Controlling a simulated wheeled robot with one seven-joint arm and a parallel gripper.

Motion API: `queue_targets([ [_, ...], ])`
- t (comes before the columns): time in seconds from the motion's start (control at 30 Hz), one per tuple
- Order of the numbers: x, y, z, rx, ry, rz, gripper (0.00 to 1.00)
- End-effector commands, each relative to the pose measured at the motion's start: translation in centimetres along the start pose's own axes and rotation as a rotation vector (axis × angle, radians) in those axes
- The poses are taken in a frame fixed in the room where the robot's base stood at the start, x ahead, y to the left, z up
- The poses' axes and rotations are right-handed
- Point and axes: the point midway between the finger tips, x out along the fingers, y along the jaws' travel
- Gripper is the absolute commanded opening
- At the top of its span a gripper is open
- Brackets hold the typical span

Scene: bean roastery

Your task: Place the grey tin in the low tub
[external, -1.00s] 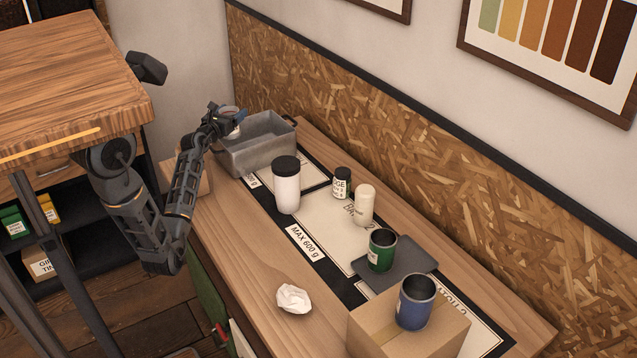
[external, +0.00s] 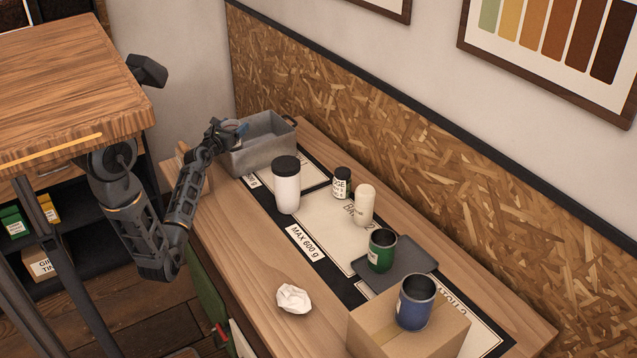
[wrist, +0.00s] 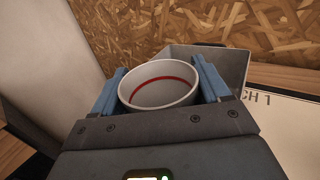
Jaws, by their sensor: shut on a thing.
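My gripper (external: 240,128) is at the left rim of the low grey metal tub (external: 266,157), with its fingertips over the tub's left end. In the wrist view my gripper (wrist: 160,88) is shut on the grey tin (wrist: 158,94), a pale open-topped cup with a red line around its inside. The tub's wall (wrist: 225,62) shows behind the tin. In the external view the tin is hidden by the gripper and the tub, so I cannot tell whether it touches the tub's floor.
A white jar with a black lid (external: 287,186) stands in front of the tub. A small dark jar (external: 342,182), a cream bottle (external: 364,205) and a green tin (external: 381,250) stand further right. A blue tin (external: 415,302) stands on a cardboard box (external: 372,335). Crumpled paper (external: 293,298) lies in front.

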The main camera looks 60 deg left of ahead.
Motion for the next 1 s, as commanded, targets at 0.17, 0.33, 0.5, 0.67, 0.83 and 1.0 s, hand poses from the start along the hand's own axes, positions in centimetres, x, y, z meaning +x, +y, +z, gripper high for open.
queue_targets([
  [0.17, 0.0, 0.0, -0.5, -0.001, 0.000, 0.000, 0.43],
  [0.33, 0.0, 0.0, -0.7, -0.001, 0.004, 0.000, 0.84],
  [0.5, 0.0, 0.0, -0.9, -0.001, 0.006, 0.000, 1.00],
  [0.67, -0.1, 0.0, -1.0, -0.001, 0.009, 0.000, 1.00],
  [0.83, -0.1, 0.0, -0.3, 0.000, 0.009, 0.000, 1.00],
  [1.0, -1.9, 0.1, 0.2, 0.003, 0.008, 0.000, 1.00],
])
